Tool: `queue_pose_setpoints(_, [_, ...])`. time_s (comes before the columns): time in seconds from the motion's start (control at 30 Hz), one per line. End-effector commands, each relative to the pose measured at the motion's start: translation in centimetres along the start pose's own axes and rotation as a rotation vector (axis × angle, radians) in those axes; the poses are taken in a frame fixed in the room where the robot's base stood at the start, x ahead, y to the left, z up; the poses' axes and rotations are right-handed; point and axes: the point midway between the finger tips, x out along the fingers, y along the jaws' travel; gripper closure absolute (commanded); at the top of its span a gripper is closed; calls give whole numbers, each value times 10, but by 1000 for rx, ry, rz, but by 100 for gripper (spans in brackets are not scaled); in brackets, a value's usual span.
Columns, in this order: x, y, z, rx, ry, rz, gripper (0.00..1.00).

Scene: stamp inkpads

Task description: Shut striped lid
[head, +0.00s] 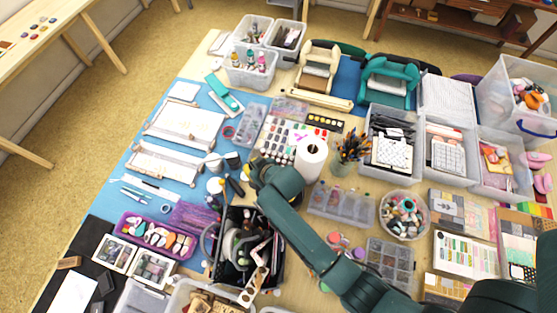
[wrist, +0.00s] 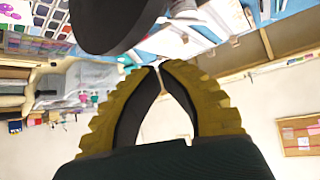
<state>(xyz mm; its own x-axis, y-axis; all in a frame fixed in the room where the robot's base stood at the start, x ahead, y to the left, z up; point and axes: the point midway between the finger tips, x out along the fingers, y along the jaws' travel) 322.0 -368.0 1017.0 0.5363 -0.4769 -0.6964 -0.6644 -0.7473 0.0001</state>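No lid is clearly readable as striped. A purple box (head: 152,238) of colourful inkpads stands at the left. A purple panel with fine lines (head: 195,216) lies at its back right side. It may be the striped lid, standing open, but its angle is unclear. My gripper (head: 249,172) is right of and beyond this box, near small dark and yellow containers. In the wrist view, my gripper's yellow-backed fingers (wrist: 158,67) come together at the tips, with nothing seen between them. The purple box cannot be made out in that view.
A black basket (head: 213,275) of tools stands below my gripper, right of the purple box. A white paper roll (head: 310,158) stands right of my gripper. A dark rounded thing (wrist: 110,22) fills the wrist view's top. Clutter covers most of the table.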

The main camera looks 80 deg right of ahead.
Motion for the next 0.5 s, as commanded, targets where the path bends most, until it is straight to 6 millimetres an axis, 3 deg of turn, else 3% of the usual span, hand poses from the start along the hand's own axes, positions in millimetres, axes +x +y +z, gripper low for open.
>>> queue_pose_setpoints(0.5, [18, 0, 19, 0, -1, 0, 100])
